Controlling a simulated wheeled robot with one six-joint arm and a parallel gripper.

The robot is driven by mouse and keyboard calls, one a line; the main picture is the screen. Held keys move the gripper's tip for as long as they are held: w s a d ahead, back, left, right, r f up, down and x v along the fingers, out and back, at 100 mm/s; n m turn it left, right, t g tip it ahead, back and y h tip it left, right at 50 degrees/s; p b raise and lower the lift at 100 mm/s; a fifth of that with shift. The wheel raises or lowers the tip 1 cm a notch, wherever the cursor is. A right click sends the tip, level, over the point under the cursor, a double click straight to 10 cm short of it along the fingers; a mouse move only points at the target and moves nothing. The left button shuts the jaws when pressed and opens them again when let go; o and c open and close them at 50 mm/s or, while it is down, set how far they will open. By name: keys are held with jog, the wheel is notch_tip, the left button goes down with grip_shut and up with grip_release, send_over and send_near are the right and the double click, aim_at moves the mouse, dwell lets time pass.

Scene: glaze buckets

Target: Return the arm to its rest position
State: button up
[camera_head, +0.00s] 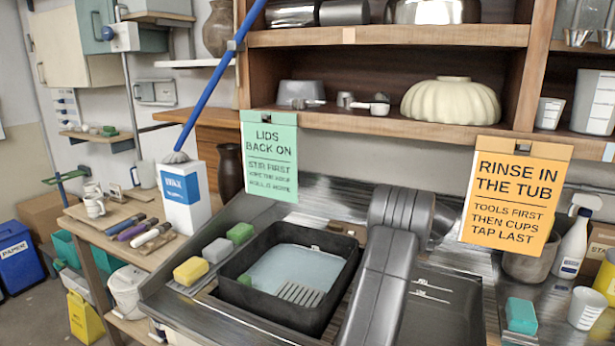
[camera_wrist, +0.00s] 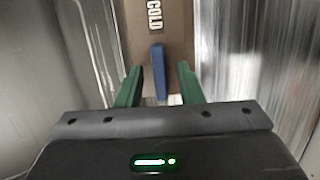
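My gripper (camera_wrist: 160,84) shows in the wrist view with two green fingers spread apart and nothing clasped between them. A blue bar or lever (camera_wrist: 158,70) stands beyond and between the fingertips, with a visible gap on each side. It is in front of a brown panel (camera_wrist: 182,35) marked "COLD". In the head view my grey arm (camera_head: 385,285) reaches forward over the metal sink counter, just right of the black tub. My gripper is hidden behind the arm there.
A black tub (camera_head: 238,290) with pale liquid sits left of my arm. A green sign (camera_head: 270,155) and an orange sign (camera_head: 515,195) hang from the shelf (camera_head: 400,124) above. A spray bottle (camera_head: 574,240) and teal sponge (camera_head: 521,316) stand at right.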

jog(key=shift+w+f+n, duration=0.25)
jog(key=shift+w+n, duration=0.05)
jog(key=shift+n, duration=0.5)
jog(key=shift+r+n+g, duration=0.1)
jog(key=shift+n+g, duration=0.2)
jog(key=shift+n, duration=0.2)
jog(key=n+g, duration=0.1)
jog(key=n, duration=0.4)
jog(key=shift+p, duration=0.35)
